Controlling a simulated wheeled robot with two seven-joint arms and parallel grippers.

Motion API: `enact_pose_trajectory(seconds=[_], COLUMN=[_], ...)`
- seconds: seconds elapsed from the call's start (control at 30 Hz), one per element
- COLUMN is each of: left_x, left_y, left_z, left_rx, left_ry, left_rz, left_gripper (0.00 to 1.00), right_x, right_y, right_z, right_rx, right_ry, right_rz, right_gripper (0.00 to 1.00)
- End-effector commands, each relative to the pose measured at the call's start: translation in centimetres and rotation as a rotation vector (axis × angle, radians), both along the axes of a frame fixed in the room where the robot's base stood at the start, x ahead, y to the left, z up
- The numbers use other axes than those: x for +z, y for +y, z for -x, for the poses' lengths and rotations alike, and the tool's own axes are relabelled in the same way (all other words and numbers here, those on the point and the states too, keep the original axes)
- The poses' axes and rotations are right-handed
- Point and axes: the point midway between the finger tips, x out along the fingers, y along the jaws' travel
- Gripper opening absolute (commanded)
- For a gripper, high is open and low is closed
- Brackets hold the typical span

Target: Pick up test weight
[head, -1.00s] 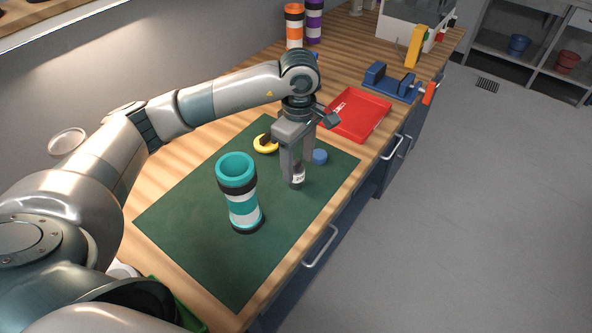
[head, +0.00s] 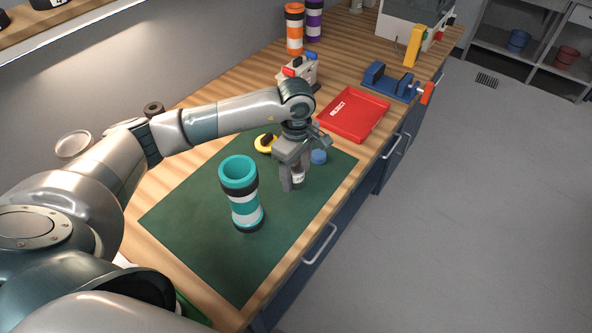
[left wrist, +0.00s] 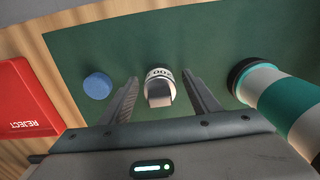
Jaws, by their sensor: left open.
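The test weight (head: 298,174) is a small grey cylinder with a white printed band, standing on the green mat (head: 190,222). In the left wrist view the weight (left wrist: 160,86) lies between the two fingers, with a gap to each. My left gripper (head: 293,182) is open and points down, its fingers on either side of the weight. In the left wrist view the fingertips (left wrist: 160,82) show apart. The gripper hides part of the weight in the head view. My right gripper is not in view.
A teal-and-white tube (head: 243,197) stands left of the gripper. A red reject tray (head: 354,114) and a blue vise-like device (head: 390,81) lie farther back.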

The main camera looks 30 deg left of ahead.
Motion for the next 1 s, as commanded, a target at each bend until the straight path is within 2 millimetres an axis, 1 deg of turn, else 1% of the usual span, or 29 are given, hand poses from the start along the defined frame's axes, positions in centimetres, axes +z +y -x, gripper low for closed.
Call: enact_pose_trajectory(seconds=[0.03, 0.17, 0.57, 0.67, 0.7, 0.77, 0.8, 1.0], left_x=[-0.28, -0.80, -0.78, -0.78, -0.77, -0.77, -0.77, -0.73], left_y=[-0.02, -0.01, 0.01, 0.01, 0.01, 0.01, 0.01, 0.02], left_z=[0.03, 0.02, 0.00, 0.00, 0.00, 0.00, 0.00, -0.02], left_rx=[0.000, 0.000, 0.000, 0.000, 0.000, 0.000, 0.000, 0.000], left_ry=[0.001, 0.000, -0.001, -0.001, -0.001, -0.001, -0.001, -0.001], left_rz=[0.001, 0.000, 0.000, 0.000, 0.000, 0.000, 0.000, 0.000], left_gripper=[0.56, 0.56, 0.56, 0.35, 0.25, 0.11, 0.07, 0.06], right_x=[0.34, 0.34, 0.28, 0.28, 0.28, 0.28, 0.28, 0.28], right_y=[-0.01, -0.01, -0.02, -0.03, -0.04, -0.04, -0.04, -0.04], right_z=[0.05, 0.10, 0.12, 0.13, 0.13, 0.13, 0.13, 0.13], right_rx=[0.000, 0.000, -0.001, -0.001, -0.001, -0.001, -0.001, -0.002], right_ry=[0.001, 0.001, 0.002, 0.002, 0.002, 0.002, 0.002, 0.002], right_rz=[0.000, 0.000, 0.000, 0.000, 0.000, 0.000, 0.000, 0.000], right_gripper=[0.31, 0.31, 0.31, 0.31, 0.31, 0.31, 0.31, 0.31])
